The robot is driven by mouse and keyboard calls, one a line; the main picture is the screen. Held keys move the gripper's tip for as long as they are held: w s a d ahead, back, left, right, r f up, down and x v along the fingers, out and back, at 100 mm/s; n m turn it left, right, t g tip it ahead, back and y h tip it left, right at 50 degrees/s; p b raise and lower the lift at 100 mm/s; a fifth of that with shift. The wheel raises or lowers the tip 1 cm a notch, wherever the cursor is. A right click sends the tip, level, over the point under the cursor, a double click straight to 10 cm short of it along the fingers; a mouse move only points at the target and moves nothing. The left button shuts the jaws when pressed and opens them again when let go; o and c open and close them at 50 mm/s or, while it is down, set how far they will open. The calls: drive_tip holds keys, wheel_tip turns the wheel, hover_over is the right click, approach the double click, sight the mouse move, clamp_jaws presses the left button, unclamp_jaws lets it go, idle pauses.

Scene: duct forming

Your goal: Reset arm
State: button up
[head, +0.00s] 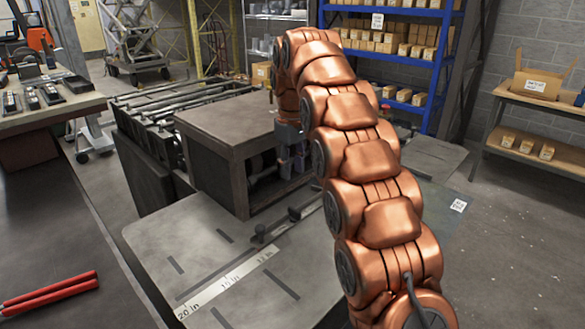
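My copper-coloured arm rises from the bottom right, arches over and bends down at its far end. My gripper (291,163) is the dark grey part hanging below that end, beside the right side of a dark box-shaped machine housing (220,130). My own arm covers part of it. Its fingers are too small and dark to tell whether they are open or shut, or whether they touch the housing. No held object is visible.
A grey metal table (165,240) with a printed inch scale surrounds the housing; a roller machine (165,105) stands behind. Red-handled tools (50,293) lie on the dark bench at left. A blue shelf (437,60) and a side bench (540,100) hold boxes. Floor at right is clear.

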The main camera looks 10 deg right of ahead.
drive_tip(key=s+d+m+g+p, duration=0.1)
drive_tip(key=s+m, duration=0.1)
drive_tip(key=s, duration=0.8)
drive_tip(key=s+d+m+p, duration=0.2)
drive_tip(key=s, duration=0.9)
drive_tip(key=s+f+m, duration=0.1)
drive_tip(key=s+f, duration=0.3)
drive_tip(key=s, duration=0.7)
drive_tip(key=s+f+m+p, duration=0.1)
drive_tip(key=s+f, duration=0.3)
drive_tip(key=s, duration=0.8)
drive_tip(key=shift+d+m+g+p, duration=0.25)
drive_tip(key=shift+m+g+p, duration=0.05)
drive_tip(key=shift+g, duration=0.1)
drive_tip(key=shift+s+a, duration=0.1)
